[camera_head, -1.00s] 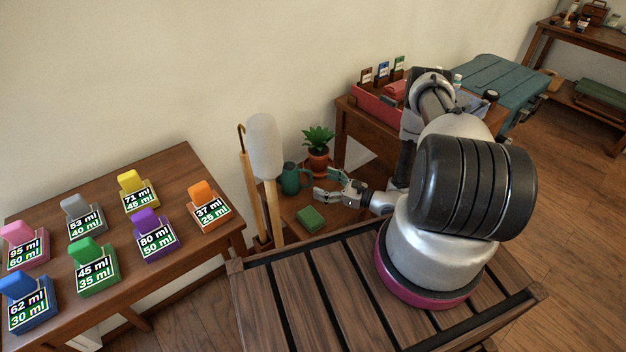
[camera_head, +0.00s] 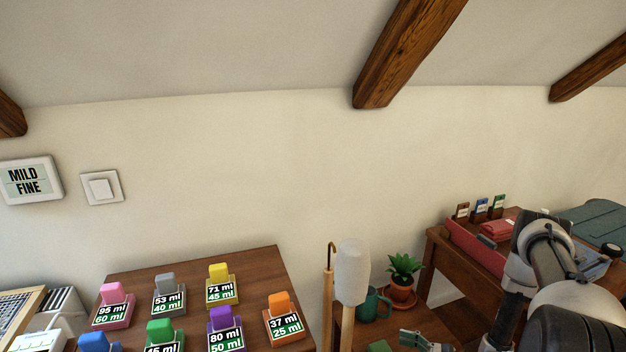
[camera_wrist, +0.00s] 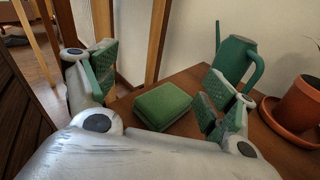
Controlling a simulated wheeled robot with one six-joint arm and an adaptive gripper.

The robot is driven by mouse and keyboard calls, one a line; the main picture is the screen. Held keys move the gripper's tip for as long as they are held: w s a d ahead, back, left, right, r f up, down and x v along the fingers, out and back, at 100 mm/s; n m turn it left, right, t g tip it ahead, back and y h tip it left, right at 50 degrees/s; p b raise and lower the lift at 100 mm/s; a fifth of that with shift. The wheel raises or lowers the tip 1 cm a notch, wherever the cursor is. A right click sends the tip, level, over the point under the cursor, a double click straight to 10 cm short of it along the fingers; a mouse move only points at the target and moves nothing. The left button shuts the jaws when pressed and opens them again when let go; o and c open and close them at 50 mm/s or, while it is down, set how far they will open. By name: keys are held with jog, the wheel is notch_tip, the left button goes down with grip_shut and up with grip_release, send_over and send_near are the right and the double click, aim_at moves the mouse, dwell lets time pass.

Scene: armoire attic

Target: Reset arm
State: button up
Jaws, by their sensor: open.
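My gripper (camera_wrist: 158,95) is open in the wrist view, with green pads on its two spread fingers. Nothing is held between them. A green box-like block (camera_wrist: 163,106) lies on the wooden table (camera_wrist: 205,75) beyond the fingers, and I cannot tell whether they touch it. In the head view my gripper (camera_head: 424,340) shows only in part at the bottom edge, and my arm stands at the right.
Colored labelled blocks (camera_head: 225,286) cover the left table. Ceiling beams (camera_head: 405,50) are overhead.

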jog(key=s+d+r+n+g+h, duration=0.35)
jog(key=r+n, duration=0.25)
jog(key=r, duration=0.5)
jog(key=s+d+r+n+g+h, duration=0.35)
jog(key=r+n+g, duration=0.2)
jog(key=r, duration=0.45)
jog(key=s+d+r+n+g+h, duration=0.4)
jog(key=r+n, duration=0.3)
jog(key=r, duration=0.4)
jog(key=s+r+n+t+h, duration=0.2)
jog(key=r+t, duration=0.3)
jog(key=r, duration=0.5)
jog(key=s+r+n+t+h, duration=0.2)
jog(key=r+n+t, duration=0.2)
jog(key=r, duration=0.6)
jog(key=shift+s+a+r+t, duration=0.15)
jog(key=shift+s+r+t, duration=0.2)
jog(key=shift+s+t, duration=0.05)
jog(key=shift+n, duration=0.25)
